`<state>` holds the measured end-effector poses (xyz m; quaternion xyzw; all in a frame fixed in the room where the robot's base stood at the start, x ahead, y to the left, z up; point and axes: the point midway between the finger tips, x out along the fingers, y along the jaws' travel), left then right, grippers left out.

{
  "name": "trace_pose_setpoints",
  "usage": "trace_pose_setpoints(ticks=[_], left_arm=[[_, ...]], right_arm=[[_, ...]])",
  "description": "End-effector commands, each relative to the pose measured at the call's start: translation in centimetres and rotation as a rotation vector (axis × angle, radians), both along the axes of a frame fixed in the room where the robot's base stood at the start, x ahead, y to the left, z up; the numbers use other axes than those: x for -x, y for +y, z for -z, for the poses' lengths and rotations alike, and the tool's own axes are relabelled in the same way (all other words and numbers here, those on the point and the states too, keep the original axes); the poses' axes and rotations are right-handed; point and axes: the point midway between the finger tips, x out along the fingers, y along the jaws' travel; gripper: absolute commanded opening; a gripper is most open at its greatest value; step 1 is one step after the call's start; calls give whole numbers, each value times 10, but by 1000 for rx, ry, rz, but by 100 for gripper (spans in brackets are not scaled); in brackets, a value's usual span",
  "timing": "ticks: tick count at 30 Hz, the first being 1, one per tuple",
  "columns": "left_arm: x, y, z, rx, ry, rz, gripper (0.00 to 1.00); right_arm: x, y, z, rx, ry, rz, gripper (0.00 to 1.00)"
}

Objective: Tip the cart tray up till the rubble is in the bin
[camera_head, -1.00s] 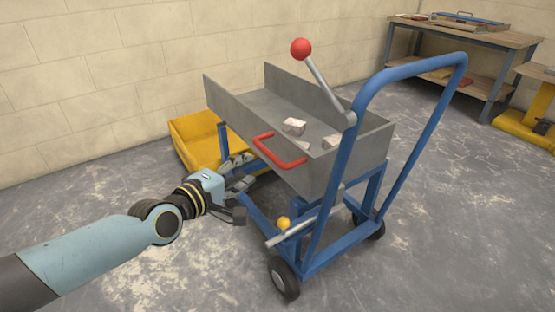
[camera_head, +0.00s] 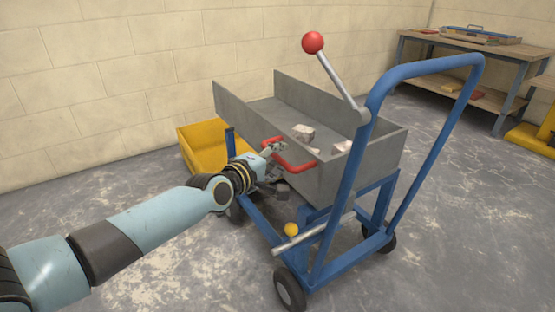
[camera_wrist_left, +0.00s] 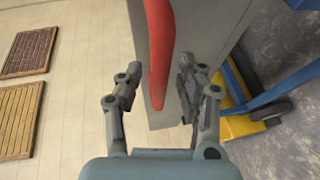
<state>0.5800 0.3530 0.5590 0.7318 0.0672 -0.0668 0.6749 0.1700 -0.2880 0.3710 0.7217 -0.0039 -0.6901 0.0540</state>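The grey cart tray (camera_head: 362,165) sits on the blue cart frame, its open end toward the yellow bin (camera_head: 200,150). Rubble chunks (camera_head: 303,132) lie inside it; the tray wall may hide others. A red handle (camera_head: 297,168) is fixed to its near side. My left gripper (camera_head: 278,168) is at the handle's left part. In the left wrist view, the handle (camera_wrist_left: 158,45) reaches between the two spread fingers (camera_wrist_left: 160,78), with gaps visible on both sides. My right gripper is out of view.
A lever with a red ball (camera_head: 313,42) rises beside the tray. A bar with a yellow knob (camera_head: 291,229) sits low on the cart. The blue push handle (camera_head: 425,68) stands at right. A workbench (camera_head: 470,62) is at back right. Floor in front is clear.

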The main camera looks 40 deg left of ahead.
Motion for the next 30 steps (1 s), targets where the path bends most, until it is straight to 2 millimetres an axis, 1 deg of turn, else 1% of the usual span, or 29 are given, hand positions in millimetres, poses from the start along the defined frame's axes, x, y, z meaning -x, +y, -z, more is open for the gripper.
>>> trace_pose_setpoints(ticks=[4,12,13,26,30], left_arm=[[0,0,0,0,0,0,37],[0,0,0,0,0,0,2],[0,0,0,0,0,0,0],[0,0,-1,-1,-1,0,0],[0,1,-4,2,0,1,0]], right_arm=[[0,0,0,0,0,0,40],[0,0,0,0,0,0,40],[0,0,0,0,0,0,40],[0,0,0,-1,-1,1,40],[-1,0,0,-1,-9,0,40]])
